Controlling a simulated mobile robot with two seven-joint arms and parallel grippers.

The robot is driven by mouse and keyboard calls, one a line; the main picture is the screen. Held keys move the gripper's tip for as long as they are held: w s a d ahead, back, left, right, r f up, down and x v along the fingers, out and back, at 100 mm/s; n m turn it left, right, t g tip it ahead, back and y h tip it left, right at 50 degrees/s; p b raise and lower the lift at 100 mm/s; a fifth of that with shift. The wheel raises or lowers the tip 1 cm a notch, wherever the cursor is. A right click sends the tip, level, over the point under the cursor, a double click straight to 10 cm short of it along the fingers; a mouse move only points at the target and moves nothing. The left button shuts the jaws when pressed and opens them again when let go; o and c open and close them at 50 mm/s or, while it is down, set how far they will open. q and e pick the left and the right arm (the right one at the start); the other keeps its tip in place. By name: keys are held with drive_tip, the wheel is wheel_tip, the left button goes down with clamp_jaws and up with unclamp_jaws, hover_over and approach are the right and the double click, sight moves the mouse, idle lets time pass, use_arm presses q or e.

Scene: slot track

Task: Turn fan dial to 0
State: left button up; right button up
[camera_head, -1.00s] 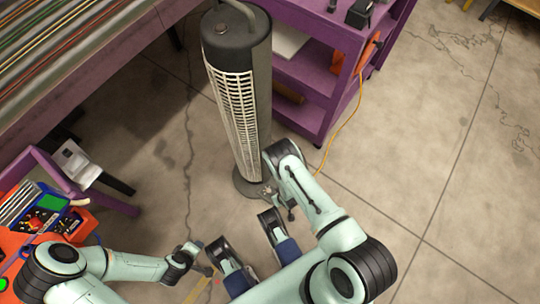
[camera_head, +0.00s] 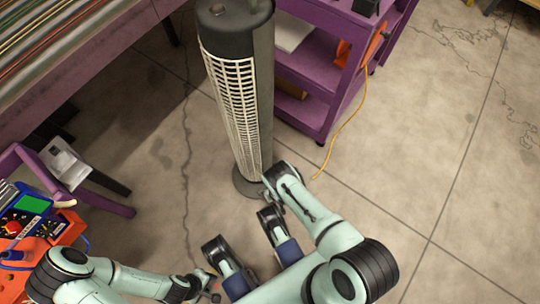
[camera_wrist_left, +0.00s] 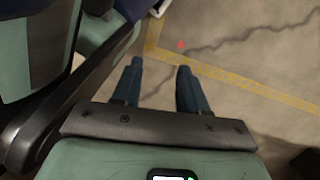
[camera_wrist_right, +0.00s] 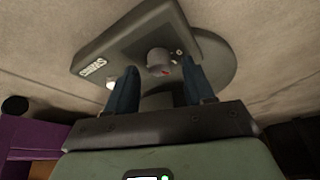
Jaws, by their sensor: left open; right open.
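The tower fan (camera_head: 242,100) stands upright on the floor, dark on top with a pale grille. In the right wrist view, a grey panel (camera_wrist_right: 110,58) with white lettering carries a round grey dial (camera_wrist_right: 158,58) with a small red mark. A white mark like a 0 sits beside the dial; the setting is too small to tell. My right gripper (camera_wrist_right: 159,70) is open, its blue fingertips on either side of the dial in that view; contact cannot be told. My left gripper (camera_head: 208,287) is open and empty; it also shows over the floor in the left wrist view (camera_wrist_left: 160,67).
A purple shelf cart (camera_head: 318,92) stands just right of the fan, with a yellow cord (camera_head: 345,130) on the floor. A purple-framed bench with an orange and blue meter (camera_head: 30,225) is at the left. The floor at the right is clear.

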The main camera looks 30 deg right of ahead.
drive_tip(key=shift+w+f, duration=0.2)
drive_tip(key=shift+f, duration=0.25)
use_arm(q)
drive_tip(key=shift+s+f, duration=0.2)
drive_tip(key=shift+s, duration=0.35)
use_arm(e)
clamp_jaws()
drive_tip(key=shift+n, duration=0.3)
drive_tip(key=n, duration=0.1)
drive_tip(key=n+y, duration=0.1)
drive_tip(key=n, duration=0.1)
drive_tip(key=n+y, duration=0.1)
drive_tip(key=shift+w+d, duration=0.1)
drive_tip(key=shift+d, duration=0.15)
drive_tip(key=shift+n+g+y, duration=0.5)
drive_tip(key=shift+n, duration=1.8)
